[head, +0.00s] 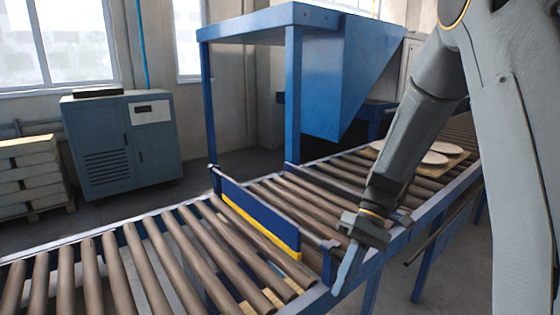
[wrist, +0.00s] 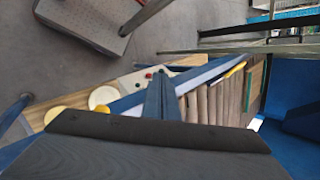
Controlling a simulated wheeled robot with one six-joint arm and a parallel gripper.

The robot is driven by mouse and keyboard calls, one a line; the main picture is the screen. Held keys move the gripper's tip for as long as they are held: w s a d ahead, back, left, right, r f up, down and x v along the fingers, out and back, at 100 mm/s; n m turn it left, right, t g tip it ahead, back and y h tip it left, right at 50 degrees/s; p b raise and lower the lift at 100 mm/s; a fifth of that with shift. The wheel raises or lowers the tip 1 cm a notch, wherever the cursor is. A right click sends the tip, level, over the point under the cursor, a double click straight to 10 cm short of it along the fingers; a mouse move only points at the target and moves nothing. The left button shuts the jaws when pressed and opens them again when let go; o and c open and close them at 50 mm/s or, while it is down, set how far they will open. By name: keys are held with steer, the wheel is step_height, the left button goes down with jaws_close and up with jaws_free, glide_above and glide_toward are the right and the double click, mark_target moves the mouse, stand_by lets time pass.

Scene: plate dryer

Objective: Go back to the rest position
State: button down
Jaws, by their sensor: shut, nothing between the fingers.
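My gripper (head: 347,268) hangs at the lower right of centre in the head view, over the near edge of the roller conveyor (head: 145,262). Its fingers look closed together and hold nothing. In the wrist view, the gripper's fingers (wrist: 162,98) also show close together, above the conveyor, with a dark part of my wrist below them. My arm reaches down from the upper right in the head view.
White plates (head: 428,157) lie on a board on the conveyor behind my arm. A blue gate with a yellow lower edge (head: 258,222) crosses the rollers left of my gripper. A blue hopper (head: 345,80) and a blue cabinet (head: 122,145) stand behind.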

steer(key=s+d+f+m+t+h+b, duration=0.4)
steer(key=s+d+f+t+h+b, duration=0.1)
steer(key=s+b, duration=0.1)
steer(key=shift+s+d+f+m+t, duration=0.2)
steer(key=shift+s+d+m+t, duration=0.15)
steer(key=shift+s, duration=0.25)
stand_by(0.7)
